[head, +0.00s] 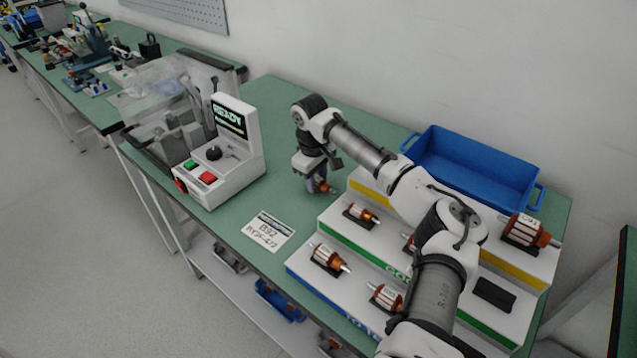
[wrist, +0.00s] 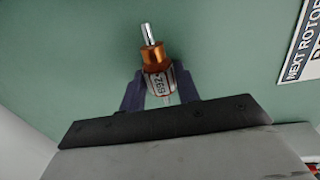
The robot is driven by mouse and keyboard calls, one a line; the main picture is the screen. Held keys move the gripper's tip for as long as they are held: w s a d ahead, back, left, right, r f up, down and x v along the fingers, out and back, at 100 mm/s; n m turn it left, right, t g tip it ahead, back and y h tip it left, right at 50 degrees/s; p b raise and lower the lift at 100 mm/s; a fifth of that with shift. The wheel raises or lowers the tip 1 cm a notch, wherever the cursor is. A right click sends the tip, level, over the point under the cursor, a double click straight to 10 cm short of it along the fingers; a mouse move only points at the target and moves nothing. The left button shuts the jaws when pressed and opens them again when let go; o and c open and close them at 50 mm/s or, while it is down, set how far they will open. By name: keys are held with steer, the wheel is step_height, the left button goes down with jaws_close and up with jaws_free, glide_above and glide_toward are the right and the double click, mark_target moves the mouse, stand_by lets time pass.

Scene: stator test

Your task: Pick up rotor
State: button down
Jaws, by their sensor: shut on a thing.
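My gripper (head: 318,184) is shut on a rotor (head: 325,187) and holds it over the green table, left of the stepped stand. In the wrist view the rotor (wrist: 155,62) has a copper-coloured end, a silver shaft pointing away and a white label that seems to read 692. The dark fingers of my gripper (wrist: 160,92) press on its two sides, and its lower end is partly hidden.
A white test machine (head: 235,160) with a READY screen and a clear cover stands at the left. A printed card (head: 268,231) lies in front of it. A blue bin (head: 475,165) is at the back right. An empty dark cradle (head: 494,293) is on the stand (head: 310,277).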

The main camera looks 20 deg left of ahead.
steer(key=shift+r, duration=0.1)
step_height(320, 180, up, 20)
steer(key=b, duration=0.2)
stand_by(0.5)
step_height(320, 180, up, 5)
steer(key=p, duration=0.7)
glide_above(317, 178)
steer(key=shift+s+b, duration=0.1)
steer(key=shift+b, duration=0.2)
